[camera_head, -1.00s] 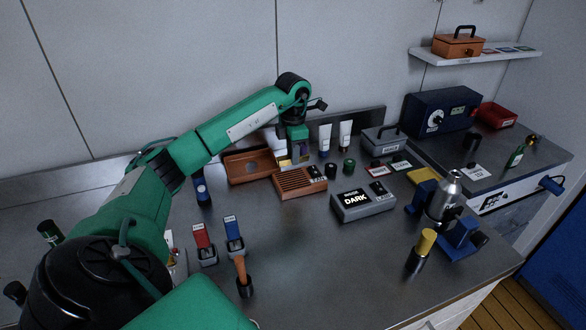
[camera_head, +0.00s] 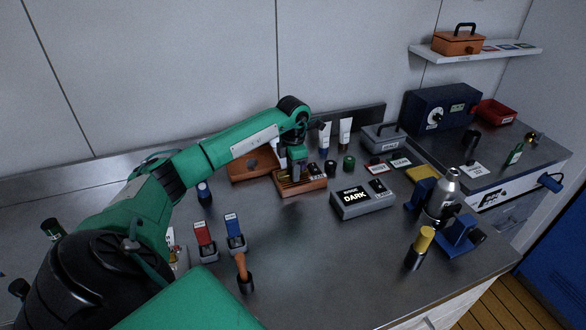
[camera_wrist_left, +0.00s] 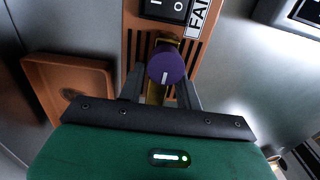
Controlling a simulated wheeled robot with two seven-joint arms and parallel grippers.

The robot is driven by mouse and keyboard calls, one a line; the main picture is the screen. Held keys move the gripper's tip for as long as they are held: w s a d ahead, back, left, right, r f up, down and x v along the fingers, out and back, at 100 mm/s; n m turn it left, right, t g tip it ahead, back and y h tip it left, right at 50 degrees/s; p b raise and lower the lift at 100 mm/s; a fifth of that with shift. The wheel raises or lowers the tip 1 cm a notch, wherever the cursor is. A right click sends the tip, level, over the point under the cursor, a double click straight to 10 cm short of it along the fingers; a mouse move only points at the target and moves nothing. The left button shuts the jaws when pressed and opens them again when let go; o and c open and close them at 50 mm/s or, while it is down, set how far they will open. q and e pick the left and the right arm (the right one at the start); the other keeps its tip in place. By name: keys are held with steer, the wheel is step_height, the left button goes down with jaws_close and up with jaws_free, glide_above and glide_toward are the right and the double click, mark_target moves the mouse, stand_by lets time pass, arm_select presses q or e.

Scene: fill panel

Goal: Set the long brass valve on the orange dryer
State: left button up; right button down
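The orange dryer (camera_head: 316,185) is a slatted box on the bench, with a switch and a FAN label at one end. It also shows in the left wrist view (camera_wrist_left: 201,52). My left gripper (camera_head: 291,176) points down over its slatted top. In the left wrist view its fingers (camera_wrist_left: 162,92) stand on both sides of a brass valve (camera_wrist_left: 155,93) with a purple knob (camera_wrist_left: 166,66). They appear shut on it. The valve is over the slats; whether its underside touches them is hidden. My right gripper is not in view.
An orange tray (camera_head: 245,172) lies left of the dryer; it looks empty in the left wrist view (camera_wrist_left: 72,66). A grey box marked DARK (camera_head: 366,204) stands to the right. White tubes (camera_head: 345,134) stand behind. The front middle of the bench is clear.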

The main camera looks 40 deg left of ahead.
arm_select(q)
steer(key=shift+o, duration=0.7)
steer(key=shift+r, duration=0.1)
steer(key=shift+r, duration=0.2)
step_height(320, 180, up, 12)
steer(key=b, duration=0.2)
steer(key=shift+b, duration=0.3)
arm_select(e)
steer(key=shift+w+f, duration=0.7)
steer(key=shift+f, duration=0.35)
arm_select(q)
steer(key=shift+f, duration=0.15)
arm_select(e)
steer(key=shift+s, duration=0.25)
